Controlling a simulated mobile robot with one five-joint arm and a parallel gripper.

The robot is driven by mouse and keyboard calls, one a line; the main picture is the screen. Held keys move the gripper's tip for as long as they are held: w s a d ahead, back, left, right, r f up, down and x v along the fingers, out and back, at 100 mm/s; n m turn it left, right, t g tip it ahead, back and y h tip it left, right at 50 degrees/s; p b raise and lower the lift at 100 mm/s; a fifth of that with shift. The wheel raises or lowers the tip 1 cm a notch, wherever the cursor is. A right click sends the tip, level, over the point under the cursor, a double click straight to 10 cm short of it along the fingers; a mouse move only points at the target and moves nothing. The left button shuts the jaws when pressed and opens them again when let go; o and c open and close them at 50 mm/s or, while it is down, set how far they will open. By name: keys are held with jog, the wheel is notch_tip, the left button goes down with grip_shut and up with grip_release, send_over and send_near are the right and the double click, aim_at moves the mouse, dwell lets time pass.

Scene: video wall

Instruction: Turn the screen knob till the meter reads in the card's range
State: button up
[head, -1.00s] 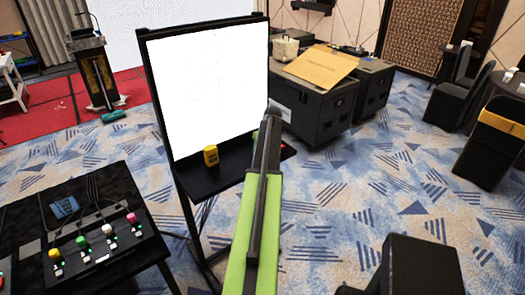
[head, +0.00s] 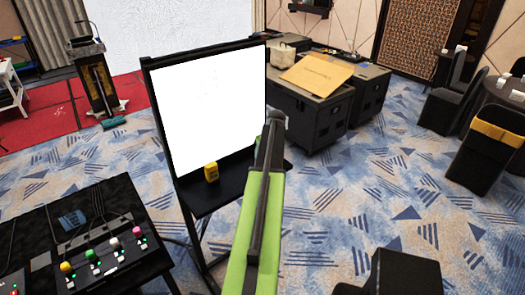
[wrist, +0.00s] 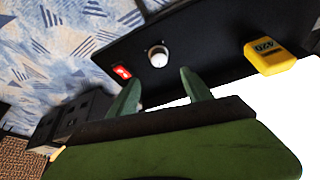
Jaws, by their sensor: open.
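A white round knob (wrist: 158,56) sits on the black shelf (wrist: 210,72) in the wrist view. My gripper (wrist: 157,90) is open and empty; its two green fingers point toward the knob, apart from it, one to either side. A small red display (wrist: 122,72) with light marks, too small to read, lies left of the knob. A yellow block (wrist: 268,55) with dark figures, upside down in this view, stands at the right. In the head view the yellow block (head: 211,172) stands below the white screen (head: 212,108), and my arm hides the knob. I cannot identify a card with a range.
A console (head: 103,256) with several coloured knobs stands on a black table at the lower left, with a blue item (head: 73,218) behind it. Black cases (head: 315,108) stand behind the screen. Chairs (head: 490,145) stand at the right. Patterned carpet is clear between.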

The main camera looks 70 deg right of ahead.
jog(key=p+v, duration=0.3)
jog(key=v, duration=0.3)
jog(key=shift+p, duration=0.4)
